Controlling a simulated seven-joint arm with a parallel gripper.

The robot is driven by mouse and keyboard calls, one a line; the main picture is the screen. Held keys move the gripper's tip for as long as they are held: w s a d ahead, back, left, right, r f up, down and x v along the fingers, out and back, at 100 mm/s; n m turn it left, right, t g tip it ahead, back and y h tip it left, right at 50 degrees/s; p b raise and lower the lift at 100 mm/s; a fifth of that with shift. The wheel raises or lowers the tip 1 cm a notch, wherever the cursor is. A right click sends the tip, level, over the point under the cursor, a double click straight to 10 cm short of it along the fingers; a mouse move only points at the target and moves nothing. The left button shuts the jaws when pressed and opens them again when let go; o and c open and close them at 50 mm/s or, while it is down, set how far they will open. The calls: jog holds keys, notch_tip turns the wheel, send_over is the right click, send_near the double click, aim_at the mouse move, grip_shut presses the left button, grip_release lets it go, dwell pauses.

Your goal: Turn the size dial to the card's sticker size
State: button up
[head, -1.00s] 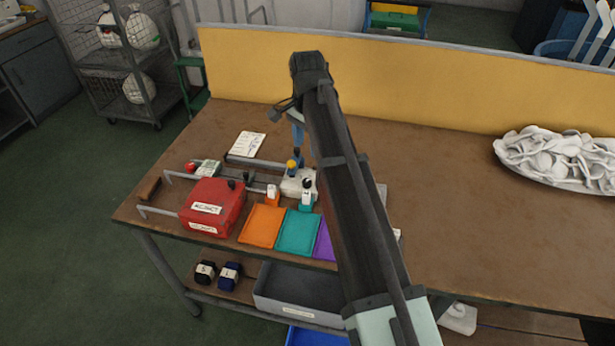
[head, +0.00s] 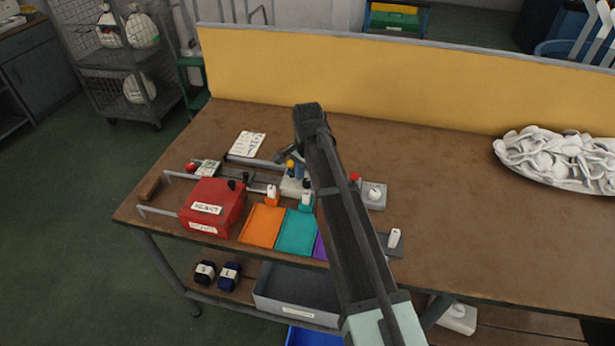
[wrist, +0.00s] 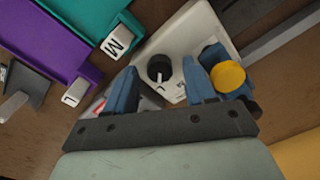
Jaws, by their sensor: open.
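The size dial (wrist: 160,68) is a black knob with a white pointer line on a pale box (wrist: 188,35). Small letters beside it are partly visible but hard to read. My gripper (wrist: 160,65) is open, its two blue fingers on either side of the dial in the wrist view; I cannot tell whether they touch it. In the head view the box (head: 293,187) is partly covered by my arm, and the dial is hidden. A white paper card (head: 247,144) with unreadable print lies at the table's back left; I cannot make out a sticker size.
A blue post with a yellow cap (wrist: 228,76) stands close beside the right finger. Teal (wrist: 90,20) and purple (wrist: 40,60) trays carry M and L tags. A red box (head: 212,205) and orange tray (head: 262,226) are at the left. The table's right middle is clear.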

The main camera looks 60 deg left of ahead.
grip_shut()
dwell(0.5)
jog(key=shift+n, duration=0.3)
jog(key=n, duration=0.3)
jog(key=shift+n, duration=0.4)
jog(key=n, duration=0.4)
jog(key=shift+n, duration=0.3)
jog(key=n, duration=0.4)
jog(key=shift+s, duration=0.1)
jog(key=shift+n, duration=2.4)
